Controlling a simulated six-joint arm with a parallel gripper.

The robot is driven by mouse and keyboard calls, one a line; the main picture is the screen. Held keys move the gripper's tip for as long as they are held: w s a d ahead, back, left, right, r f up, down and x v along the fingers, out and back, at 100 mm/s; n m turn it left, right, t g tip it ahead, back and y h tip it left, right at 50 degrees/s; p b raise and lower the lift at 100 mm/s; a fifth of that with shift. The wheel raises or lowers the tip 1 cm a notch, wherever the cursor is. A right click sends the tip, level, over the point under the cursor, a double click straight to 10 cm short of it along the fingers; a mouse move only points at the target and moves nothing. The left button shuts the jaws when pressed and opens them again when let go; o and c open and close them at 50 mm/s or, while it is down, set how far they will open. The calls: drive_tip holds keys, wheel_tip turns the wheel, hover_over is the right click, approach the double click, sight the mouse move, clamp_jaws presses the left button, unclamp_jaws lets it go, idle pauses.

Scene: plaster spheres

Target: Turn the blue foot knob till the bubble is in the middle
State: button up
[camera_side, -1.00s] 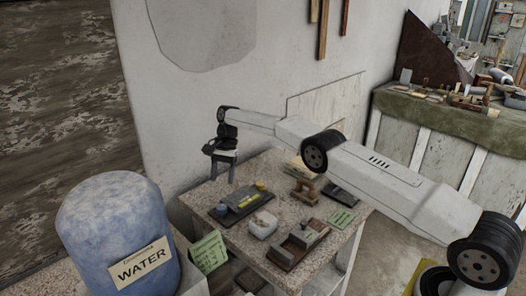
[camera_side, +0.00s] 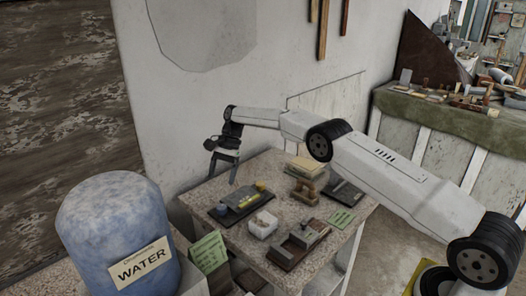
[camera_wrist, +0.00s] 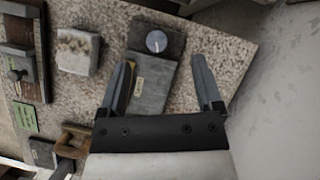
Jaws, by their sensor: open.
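The level stands on the table's left part in the side view: a dark base plate (camera_side: 228,219) with a grey block (camera_wrist: 153,88) and a yellow strip (camera_side: 249,201). The blue foot knob (camera_side: 222,209) is at the plate's near left end. In the wrist view the knob (camera_wrist: 156,41) is round, with a pale mark on its top. The bubble cannot be made out. My gripper (camera_wrist: 162,60) is open and empty. In the side view (camera_side: 222,178) it hangs above and behind the plate. In the wrist view the knob appears beyond the fingertips, between their lines.
A dark tray with blocks (camera_side: 288,256) lies at the table's front, and a wooden piece (camera_side: 303,191) stands farther back. A green card (camera_side: 342,218) lies at the right. The blue water barrel (camera_side: 117,225) stands left of the table.

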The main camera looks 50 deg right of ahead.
sight(222, 206)
drive_tip(key=f+m+y, duration=0.1)
drive_tip(key=m+t, duration=0.1)
drive_tip(key=m, duration=0.1)
drive_tip(key=s+d+f+m+t+y, duration=0.1)
drive_tip(key=shift+f+m+y, duration=0.3)
drive_tip(key=m+t, duration=0.1)
drive_tip(key=s+d+f+m+t, duration=0.1)
drive_tip(key=m, duration=0.1)
drive_tip(key=shift+s+d+f, duration=0.25)
drive_tip(key=shift+s+d+f+m+t, duration=0.5)
drive_tip(key=shift+s+m+t, duration=0.1)
drive_tip(key=shift+m, duration=0.5)
drive_tip(key=shift+w+a+f, duration=0.1)
drive_tip(key=shift+x, duration=3.75)
clamp_jaws()
